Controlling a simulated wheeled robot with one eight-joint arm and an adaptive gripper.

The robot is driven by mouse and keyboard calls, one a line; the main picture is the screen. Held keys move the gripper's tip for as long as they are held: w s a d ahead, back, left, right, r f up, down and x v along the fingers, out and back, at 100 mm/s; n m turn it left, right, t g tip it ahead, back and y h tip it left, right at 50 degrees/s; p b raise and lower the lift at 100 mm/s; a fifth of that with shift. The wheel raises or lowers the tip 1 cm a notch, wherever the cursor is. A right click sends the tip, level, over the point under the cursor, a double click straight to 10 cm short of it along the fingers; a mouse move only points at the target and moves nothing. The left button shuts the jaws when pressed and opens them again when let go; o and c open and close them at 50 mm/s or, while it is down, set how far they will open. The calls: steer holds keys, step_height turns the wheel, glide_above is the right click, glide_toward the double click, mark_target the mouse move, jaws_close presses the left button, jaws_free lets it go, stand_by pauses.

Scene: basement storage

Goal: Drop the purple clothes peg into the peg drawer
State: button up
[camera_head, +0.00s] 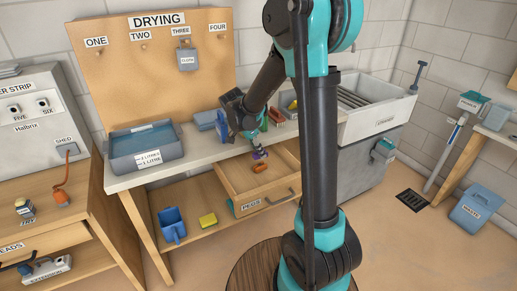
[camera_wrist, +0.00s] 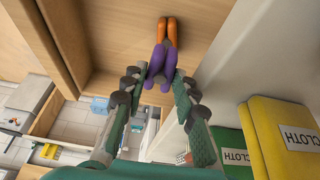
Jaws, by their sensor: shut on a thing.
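The purple clothes peg (camera_wrist: 161,62) is between the fingertips of my gripper (camera_wrist: 161,80) in the wrist view, and the jaws are shut on it. In the head view, my gripper (camera_head: 257,148) points down over the open peg drawer (camera_head: 283,190), with the purple peg (camera_head: 260,155) at its tips. The drawer is pulled out from under the counter and labelled PEGS. An orange peg (camera_head: 259,168) lies inside it. In the wrist view, this orange peg (camera_wrist: 168,32) shows just beyond the purple one; whether they touch I cannot tell.
The counter edge (camera_head: 200,161) runs behind the drawer. A grey water basin (camera_head: 146,147) stands on the counter at left. Folded yellow cloth (camera_wrist: 285,140) shows beside the gripper in the wrist view.

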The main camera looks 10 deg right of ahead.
steer(key=o, duration=0.9)
steer(key=shift+r, duration=0.1)
steer(key=v, duration=1.2)
steer(key=shift+s+d, duration=0.1)
